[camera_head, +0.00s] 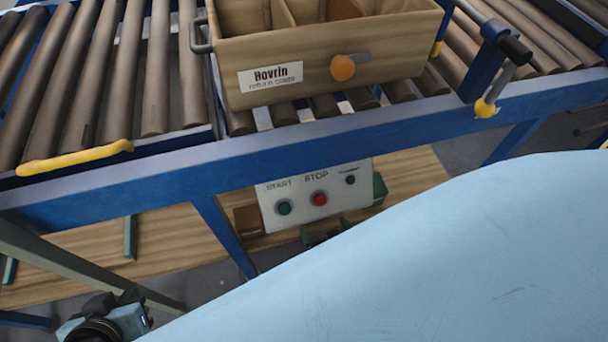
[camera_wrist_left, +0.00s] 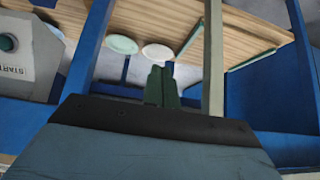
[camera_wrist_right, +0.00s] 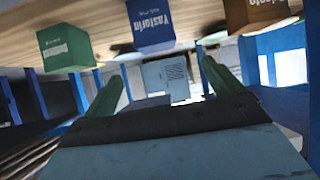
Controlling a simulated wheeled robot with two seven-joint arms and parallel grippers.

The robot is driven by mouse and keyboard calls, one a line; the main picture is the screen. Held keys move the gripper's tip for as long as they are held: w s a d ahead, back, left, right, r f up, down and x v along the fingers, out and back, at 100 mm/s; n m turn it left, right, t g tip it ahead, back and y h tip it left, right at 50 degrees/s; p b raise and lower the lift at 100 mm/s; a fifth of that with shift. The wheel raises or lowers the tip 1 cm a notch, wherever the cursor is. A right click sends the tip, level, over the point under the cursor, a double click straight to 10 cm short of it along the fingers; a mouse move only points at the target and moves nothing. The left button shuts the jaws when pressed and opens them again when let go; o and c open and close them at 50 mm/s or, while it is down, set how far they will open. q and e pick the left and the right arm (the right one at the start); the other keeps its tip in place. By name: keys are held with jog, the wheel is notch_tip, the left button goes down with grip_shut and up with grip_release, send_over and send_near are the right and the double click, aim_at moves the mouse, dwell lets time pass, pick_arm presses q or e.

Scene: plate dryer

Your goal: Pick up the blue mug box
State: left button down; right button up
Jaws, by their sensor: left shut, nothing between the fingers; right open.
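A blue box with white lettering, which looks like the blue mug box (camera_wrist_right: 150,22), shows at the top of the right wrist view. It sits on a wooden surface between a green box and a brown box. My right gripper (camera_wrist_right: 159,66) is open, with its green fingers spread and no box between them; the blue box is beyond the fingertips. My left gripper (camera_wrist_left: 163,68) is shut and empty in the left wrist view. The blue box cannot be made out in the head view, where a large light blue surface covers the lower right.
A green box (camera_wrist_right: 65,47) and a brown box (camera_wrist_right: 254,10) flank the blue one. Two plates (camera_wrist_left: 120,44) (camera_wrist_left: 158,53) lie near the wooden shelf. A wooden Hovrin crate (camera_head: 330,65) stands on the rollers. Blue frame beams (camera_head: 300,140) and a START/STOP panel (camera_head: 316,190) are below.

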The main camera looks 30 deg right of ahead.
pick_arm(q)
jog(key=w+d+r+t+h+b, duration=0.2)
jog(key=w+d+r+t, duration=0.15)
jog(key=r+t, duration=0.35)
jog(key=w+d+r+t+h+b, duration=0.2)
jog(key=w+r+t, duration=0.2)
jog(key=r, duration=0.5)
pick_arm(e)
jog(key=shift+h, duration=0.3)
jog(key=b+x, duration=0.2)
jog(key=x, duration=1)
jog(key=shift+d+b, duration=0.15)
jog(key=shift+b, duration=0.2)
jog(key=shift+b+x, duration=0.65)
jog(key=shift+x, duration=0.45)
pick_arm(q)
jog(key=s+r+t+h, duration=0.2)
jog(key=s+r+t, duration=0.2)
jog(key=r+t, duration=0.3)
jog(key=shift+a+m, duration=0.3)
jog(key=shift+a, duration=0.05)
pick_arm(e)
jog(key=shift+r, duration=0.1)
jog(key=c, duration=1.2)
jog(key=shift+w, duration=0.1)
jog(key=shift+c, duration=0.4)
